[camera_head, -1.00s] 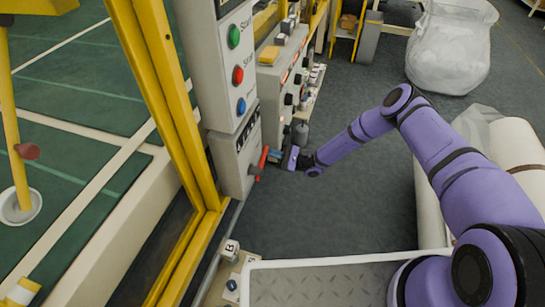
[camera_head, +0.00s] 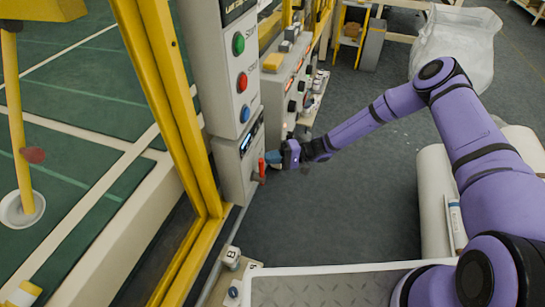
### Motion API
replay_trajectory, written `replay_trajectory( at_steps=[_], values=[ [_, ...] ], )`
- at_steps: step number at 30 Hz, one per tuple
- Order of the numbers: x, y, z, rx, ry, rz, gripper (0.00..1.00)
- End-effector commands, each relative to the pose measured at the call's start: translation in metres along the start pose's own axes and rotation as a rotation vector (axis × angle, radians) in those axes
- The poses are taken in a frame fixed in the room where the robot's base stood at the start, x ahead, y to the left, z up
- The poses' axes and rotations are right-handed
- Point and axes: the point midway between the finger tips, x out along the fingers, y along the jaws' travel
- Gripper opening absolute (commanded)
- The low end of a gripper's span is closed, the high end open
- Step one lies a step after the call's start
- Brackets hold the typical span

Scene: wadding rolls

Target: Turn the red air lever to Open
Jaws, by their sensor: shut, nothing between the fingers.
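The red air lever (camera_head: 262,170) is on the side of a grey box (camera_head: 228,168) below the button panel. It stands close to upright in the head view. My gripper (camera_head: 274,157) is at the end of the purple arm, just right of the lever's upper end. Its bluish fingers are shut with nothing between them. They look very close to the lever, but I cannot tell whether they touch it. The lettering on the box is too small to read.
A panel with green, red and blue buttons (camera_head: 242,81) rises above the box. More control boxes (camera_head: 292,75) stand behind it. Yellow posts (camera_head: 165,100) are at left. A white roll (camera_head: 432,195) and a wrapped bundle (camera_head: 455,45) are at right. The grey floor between is clear.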

Motion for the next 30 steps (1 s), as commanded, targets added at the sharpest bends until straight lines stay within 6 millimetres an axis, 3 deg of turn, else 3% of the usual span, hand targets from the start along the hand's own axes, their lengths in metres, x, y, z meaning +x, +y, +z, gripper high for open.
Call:
replay_trajectory(
  at_steps=[12, 30],
  values=[
    [0.0061, -0.0036, 0.0091, -0.111, 0.000, 0.074, 0.00],
    [0.0045, -0.0039, 0.0080, -0.118, 0.000, 0.079, 0.00]
  ],
)
